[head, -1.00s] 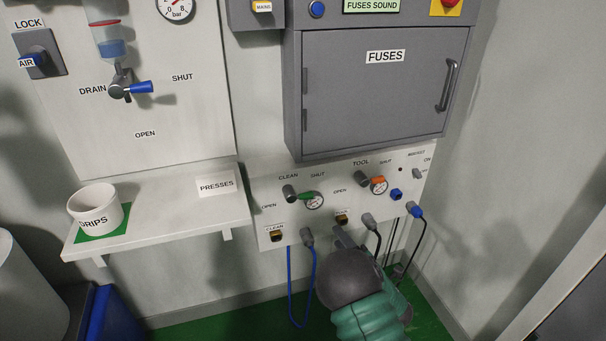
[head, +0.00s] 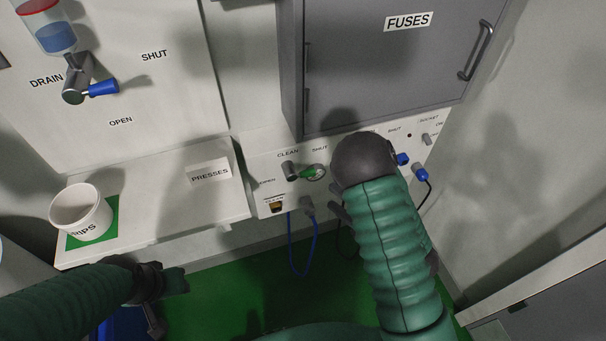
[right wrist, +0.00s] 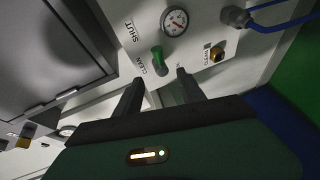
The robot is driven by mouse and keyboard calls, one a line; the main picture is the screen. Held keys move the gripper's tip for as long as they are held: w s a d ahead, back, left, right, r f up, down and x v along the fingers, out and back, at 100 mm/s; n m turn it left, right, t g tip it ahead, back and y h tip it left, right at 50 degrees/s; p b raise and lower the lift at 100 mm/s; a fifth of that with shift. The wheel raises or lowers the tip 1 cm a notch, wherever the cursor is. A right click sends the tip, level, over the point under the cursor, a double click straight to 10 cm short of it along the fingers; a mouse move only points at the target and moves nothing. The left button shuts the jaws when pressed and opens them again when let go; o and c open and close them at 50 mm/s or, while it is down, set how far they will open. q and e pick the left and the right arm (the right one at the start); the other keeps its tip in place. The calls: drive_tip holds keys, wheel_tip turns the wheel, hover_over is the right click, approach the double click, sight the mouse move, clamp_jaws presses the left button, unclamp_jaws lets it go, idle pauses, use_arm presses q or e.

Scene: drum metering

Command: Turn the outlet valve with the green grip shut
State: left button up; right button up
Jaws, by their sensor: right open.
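The outlet valve's green grip (head: 307,173) sits on the white panel under the fuse box, on a grey hub (head: 289,170) labelled CLEAN. The grip points right, below the word SHUT; OPEN is at lower left. In the right wrist view the green grip (right wrist: 158,61) is just beyond the fingertips, between their lines and apart from them. My right gripper (right wrist: 157,83) is open and empty. In the head view my right gripper (head: 338,203) is right of and below the grip, partly hidden by my arm. My left gripper (head: 172,281) is low at left, away from the panel; its jaws are unclear.
A gauge (right wrist: 174,22) is close by the green grip. The fuse box (head: 385,75) overhangs the panel. A blue cable (head: 290,245) hangs below. The shelf (head: 160,205) with the drips cup (head: 80,212) is at left. My right arm hides the TOOL valve.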

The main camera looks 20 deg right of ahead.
sight(309, 177)
drive_tip(key=b+x, duration=0.7)
drive_tip(key=x, duration=0.5)
drive_tip(key=shift+w+f, duration=0.1)
drive_tip(key=shift+w, duration=0.25)
drive_tip(key=shift+w+a, duration=0.1)
drive_tip(key=shift+w, duration=0.3)
use_arm(q)
drive_tip(key=s+x, duration=0.2)
drive_tip(key=x, duration=0.6)
drive_tip(key=shift+w+d+f, duration=0.15)
drive_tip(key=shift+f, duration=0.4)
